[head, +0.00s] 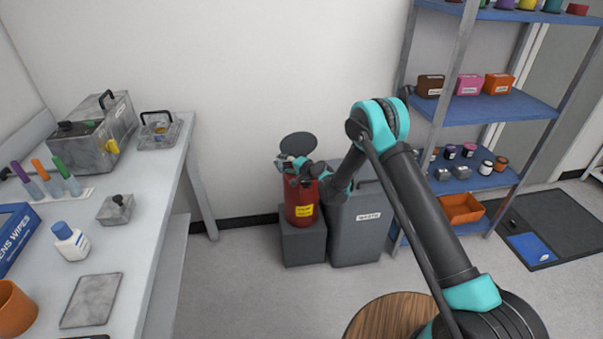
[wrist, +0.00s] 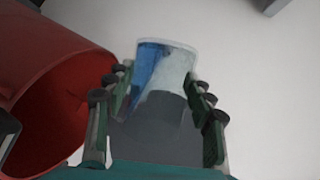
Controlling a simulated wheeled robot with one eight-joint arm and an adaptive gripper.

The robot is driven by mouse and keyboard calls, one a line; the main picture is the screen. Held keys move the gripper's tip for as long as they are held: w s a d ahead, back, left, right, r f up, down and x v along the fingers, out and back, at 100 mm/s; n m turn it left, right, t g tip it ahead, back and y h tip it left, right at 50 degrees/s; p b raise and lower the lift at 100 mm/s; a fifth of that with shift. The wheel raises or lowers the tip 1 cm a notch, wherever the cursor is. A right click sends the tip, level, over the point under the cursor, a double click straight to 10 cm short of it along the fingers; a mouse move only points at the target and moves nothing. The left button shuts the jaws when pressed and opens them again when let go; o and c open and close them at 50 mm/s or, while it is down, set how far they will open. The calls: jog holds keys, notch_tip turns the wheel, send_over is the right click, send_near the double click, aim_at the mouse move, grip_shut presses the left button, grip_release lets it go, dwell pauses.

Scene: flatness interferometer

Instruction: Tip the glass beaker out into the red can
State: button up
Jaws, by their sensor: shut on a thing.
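The red can (head: 302,208) with a yellow label stands on a grey block, its dark round lid (head: 298,146) raised. My gripper (head: 298,170) is at the can's top. In the wrist view my gripper (wrist: 160,95) is shut around the glass beaker (wrist: 178,62), which is clear, with blue and pale patches showing in it. The red can's wide mouth (wrist: 50,115) is close on the left there, beside the beaker. In the head view I cannot make out the beaker clearly, nor its tilt or contents.
A grey waste bin (head: 358,225) stands right of the can, behind my arm. The grey block (head: 303,245) holds the can up. A bench (head: 150,210) with tools is on the left. Blue shelves (head: 490,108) stand on the right. A round wooden stool top (head: 385,315) is in front.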

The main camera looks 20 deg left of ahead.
jog(key=shift+w+d+f+m+y, duration=0.15)
jog(key=shift+w+d+m+y, duration=0.1)
jog(key=shift+d+m+y, duration=0.05)
jog(key=shift+w+d+f, duration=0.1)
jog(key=shift+w+d, duration=0.1)
jog(key=shift+w, duration=0.05)
jog(key=shift+w+d+r+m+g+y+p, duration=0.1)
jog(key=shift+r+m+g+y+p, duration=0.25)
jog(key=shift+m+p, duration=0.35)
dwell(0.7)
jog(key=shift+w+d+r+m+y, duration=0.2)
jog(key=shift+r+m+y, duration=0.1)
jog(key=shift+m+y, duration=0.2)
dwell(0.5)
